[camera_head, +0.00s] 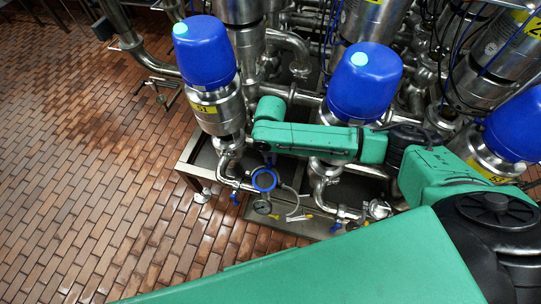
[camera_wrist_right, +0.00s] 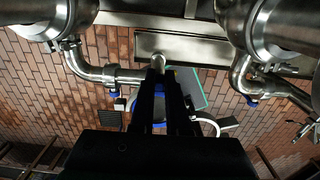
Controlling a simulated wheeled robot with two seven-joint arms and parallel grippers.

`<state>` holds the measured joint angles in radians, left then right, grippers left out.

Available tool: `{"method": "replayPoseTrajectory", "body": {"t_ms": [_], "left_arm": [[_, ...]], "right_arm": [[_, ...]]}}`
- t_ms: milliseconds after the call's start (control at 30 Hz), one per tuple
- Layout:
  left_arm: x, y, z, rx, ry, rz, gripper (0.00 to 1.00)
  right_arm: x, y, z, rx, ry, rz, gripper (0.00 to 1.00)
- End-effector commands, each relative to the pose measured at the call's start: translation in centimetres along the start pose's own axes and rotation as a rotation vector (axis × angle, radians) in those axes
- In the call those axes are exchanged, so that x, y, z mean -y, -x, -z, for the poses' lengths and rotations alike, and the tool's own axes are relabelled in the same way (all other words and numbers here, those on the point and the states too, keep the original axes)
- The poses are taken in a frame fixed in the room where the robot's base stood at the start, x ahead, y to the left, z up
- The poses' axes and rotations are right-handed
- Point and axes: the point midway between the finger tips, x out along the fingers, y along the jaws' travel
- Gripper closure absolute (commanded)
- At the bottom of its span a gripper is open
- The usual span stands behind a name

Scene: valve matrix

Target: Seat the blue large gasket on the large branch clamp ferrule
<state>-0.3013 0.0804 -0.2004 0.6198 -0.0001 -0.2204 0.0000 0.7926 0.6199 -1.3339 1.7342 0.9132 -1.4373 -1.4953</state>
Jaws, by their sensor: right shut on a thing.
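The blue large gasket (camera_head: 264,180) is a blue ring, seen nearly face-on in the head view, low in front of the left valve. My right gripper (camera_head: 267,158) points down at its upper edge and is shut on it. In the right wrist view the black fingers (camera_wrist_right: 163,95) are close together, and bits of the blue gasket (camera_wrist_right: 160,125) show beside and between them. A steel pipe (camera_wrist_right: 125,76) runs from an elbow toward the fingers; its end is hidden behind them. I cannot make out the large branch clamp ferrule or whether the gasket touches it. My left gripper is not in view.
Blue-capped valves (camera_head: 205,50) and (camera_head: 364,84) stand behind on steel pipework. A round dial (camera_head: 262,207), small blue handles and clamp parts (camera_head: 298,215) are low near the gasket. The brick floor (camera_head: 90,170) at left is clear.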

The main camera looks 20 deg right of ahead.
Motion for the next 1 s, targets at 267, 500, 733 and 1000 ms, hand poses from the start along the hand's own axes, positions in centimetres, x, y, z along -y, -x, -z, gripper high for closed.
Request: {"method": "replayPoseTrajectory", "body": {"t_ms": [267, 500, 733, 1000], "left_arm": [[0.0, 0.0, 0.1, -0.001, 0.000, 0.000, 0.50], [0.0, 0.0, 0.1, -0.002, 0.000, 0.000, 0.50], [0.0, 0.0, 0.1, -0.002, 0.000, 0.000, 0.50], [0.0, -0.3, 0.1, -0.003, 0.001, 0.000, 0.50]], "right_arm": [[0.0, 0.0, 0.0, 0.000, 0.000, 0.000, 1.00], [0.0, 0.0, 0.0, 0.000, 0.000, 0.000, 0.56], [0.0, 0.0, 0.0, 0.000, 0.000, 0.000, 0.52], [-0.1, 2.4, -0.1, 0.001, 0.001, -0.003, 0.52]]}}
